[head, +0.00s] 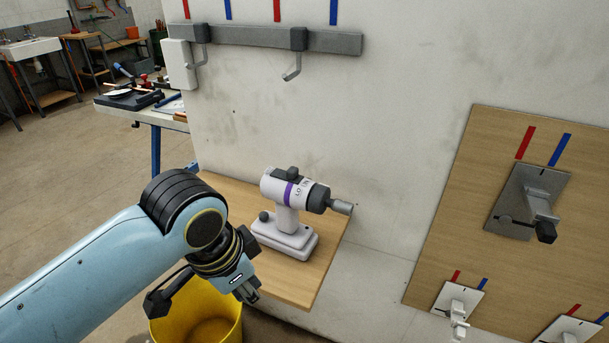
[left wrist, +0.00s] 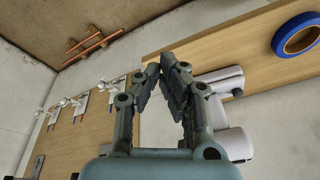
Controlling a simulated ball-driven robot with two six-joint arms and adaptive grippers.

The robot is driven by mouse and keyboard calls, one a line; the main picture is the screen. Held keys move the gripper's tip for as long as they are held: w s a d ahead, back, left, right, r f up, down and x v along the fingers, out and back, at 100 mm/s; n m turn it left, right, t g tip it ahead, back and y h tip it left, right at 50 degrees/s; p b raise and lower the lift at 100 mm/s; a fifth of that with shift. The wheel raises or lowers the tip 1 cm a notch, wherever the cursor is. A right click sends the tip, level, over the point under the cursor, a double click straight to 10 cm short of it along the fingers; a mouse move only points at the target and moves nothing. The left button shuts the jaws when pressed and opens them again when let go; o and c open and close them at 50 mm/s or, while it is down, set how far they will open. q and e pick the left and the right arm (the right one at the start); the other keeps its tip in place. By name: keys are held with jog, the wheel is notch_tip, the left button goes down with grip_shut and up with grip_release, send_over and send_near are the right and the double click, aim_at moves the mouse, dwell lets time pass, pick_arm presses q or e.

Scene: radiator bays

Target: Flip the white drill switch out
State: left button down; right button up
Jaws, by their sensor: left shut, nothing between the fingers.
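The white drill (head: 292,205) with a purple band stands on a small wooden shelf (head: 315,270), its dark chuck pointing right. A dark knob (head: 292,173) sits on its top and a small grey knob (head: 264,216) at the left of its base; I cannot tell which is the switch or how it is set. My left gripper (head: 250,293) is left of and nearer than the drill, apart from it, shut and empty. In the left wrist view its fingers (left wrist: 161,66) meet at the tips, with part of the drill (left wrist: 222,78) behind them. My right gripper is not in view.
A yellow bucket (head: 212,325) stands below my left gripper. A hook rail (head: 240,36) is above. A blue tape roll (left wrist: 297,35) shows in the left wrist view.

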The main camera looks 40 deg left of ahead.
pick_arm(q)
jog(key=w+r+m, duration=0.2)
jog(key=w+r, duration=0.2)
jog(key=r, duration=0.2)
notch_tip(320, 180, up, 14)
jog(key=m+g+h+p, duration=0.2)
jog(key=m+h, duration=0.2)
jog(key=m, duration=0.7)
send_over(292, 173)
jog(key=w+d, duration=0.1)
jog(key=d, duration=0.2)
jog(key=shift+w+f, duration=0.15)
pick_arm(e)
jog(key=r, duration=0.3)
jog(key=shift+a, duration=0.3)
pick_arm(q)
jog(key=p+x, duration=0.1)
jog(key=x, duration=0.8)
jog(key=shift+d+f, duration=0.15)
jog(key=shift+f, duration=0.2)
jog(key=a, duration=0.1)
jog(key=a+p, duration=0.1)
jog(key=a, duration=0.1)
jog(key=shift+s+a, duration=0.15)
jog(key=shift+s, duration=0.25)
jog(key=shift+a+f+p, duration=0.15)
jog(key=shift+a+p, duration=0.2)
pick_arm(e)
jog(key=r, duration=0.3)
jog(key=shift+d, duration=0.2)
